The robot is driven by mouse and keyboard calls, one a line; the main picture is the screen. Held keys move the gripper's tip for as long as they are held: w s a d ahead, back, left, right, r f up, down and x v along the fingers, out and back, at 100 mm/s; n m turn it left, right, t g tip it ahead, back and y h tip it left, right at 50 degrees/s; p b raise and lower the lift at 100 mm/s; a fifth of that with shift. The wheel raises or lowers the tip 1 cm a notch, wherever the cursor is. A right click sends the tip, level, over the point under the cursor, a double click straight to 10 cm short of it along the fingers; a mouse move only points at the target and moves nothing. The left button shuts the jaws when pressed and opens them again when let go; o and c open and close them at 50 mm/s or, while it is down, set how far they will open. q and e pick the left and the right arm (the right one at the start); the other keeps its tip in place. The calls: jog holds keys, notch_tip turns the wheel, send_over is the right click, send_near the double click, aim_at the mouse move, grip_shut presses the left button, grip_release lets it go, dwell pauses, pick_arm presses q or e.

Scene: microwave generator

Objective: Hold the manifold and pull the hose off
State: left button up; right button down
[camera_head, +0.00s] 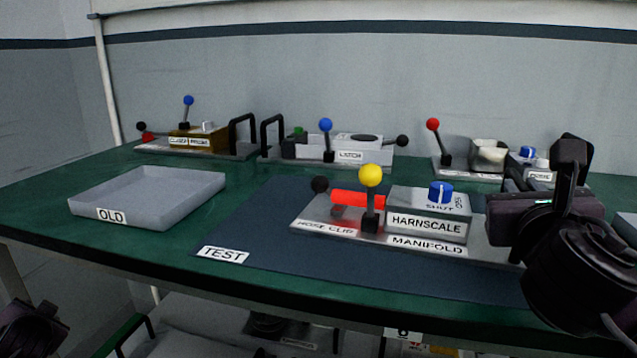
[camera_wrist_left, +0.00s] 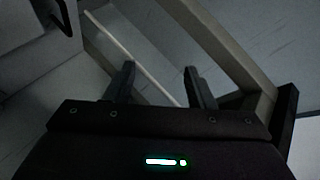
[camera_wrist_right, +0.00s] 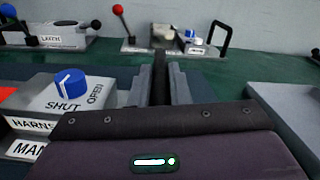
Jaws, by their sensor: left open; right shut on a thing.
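My left gripper (camera_wrist_left: 160,88) is open and empty, below the table edge at lower left.
A grey tray labelled OLD (camera_head: 150,222) stands left of the blue TEST mat (camera_head: 270,230). Several other fixtures with levers and handles line the back, including one labelled LATCH (camera_head: 350,155). The mat left of the hose is clear. The table's front edge lies above my left gripper.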

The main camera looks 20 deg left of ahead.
pick_arm(q)
jog(key=s+a+r+n+g+y, duration=0.1)
jog(key=s+a+r+n+y, duration=0.2)
jog(key=a+r, duration=0.45)
jog(key=s+a+r+n+g+y, duration=0.15)
jog(key=s+a+r, duration=0.25)
jog(key=r, duration=0.6)
notch_tip(320, 180, up, 11)
jog(key=w+d+n+t+y, duration=0.1)
jog(key=w+d+n+t, duration=0.1)
jog(key=w+d, duration=0.1)
jog(key=w+d+r+m+t+h, duration=0.3)
jog(key=w+d+m+t+h, duration=0.25)
jog(key=w+d+m, duration=0.5)
jog(key=w+d+r+m+t+h, duration=0.3)
jog(key=w+d+m+t+h, duration=0.3)
jog(key=d, duration=0.8)
jog(key=m+g+h, duration=0.6)
jog(key=m+h, duration=0.8)
jog(key=m, duration=0.8)
send_near(312, 183)
jog(key=shift+s+a, duration=0.15)
jog(key=shift+a, duration=0.1)
jog(key=shift+d+f, duration=0.15)
jog(key=shift+d, duration=0.1)
jog(key=x, duration=1.1)
jog(key=shift+w+d, duration=0.15)
jog(key=shift+w, duration=0.2)
